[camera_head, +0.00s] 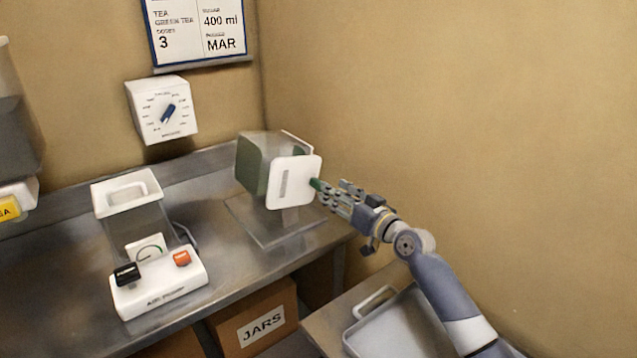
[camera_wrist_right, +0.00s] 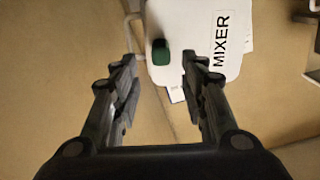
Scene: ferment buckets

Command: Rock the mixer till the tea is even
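The mixer (camera_head: 292,182) is a see-through drum with a white end plate, on a clear stand at the back right of the steel counter. Dark green tea (camera_head: 251,168) shows through its left side; I cannot tell whether it is even throughout. A green knob (camera_head: 316,184) sticks out of the end plate towards my right gripper (camera_head: 327,192). In the right wrist view the plate (camera_wrist_right: 188,22) reads MIXER, and the green knob (camera_wrist_right: 160,52) shows between the spread fingertips of my open gripper (camera_wrist_right: 160,63). Contact is not clear. My left gripper is not in view.
A white-based device (camera_head: 160,283) with black and orange controls stands front left on the counter (camera_head: 240,270). A dial box (camera_head: 162,109) and a tea sign (camera_head: 200,30) are on the wall. A JARS box (camera_head: 256,318) sits below. A grey tray (camera_head: 400,325) is under my right arm.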

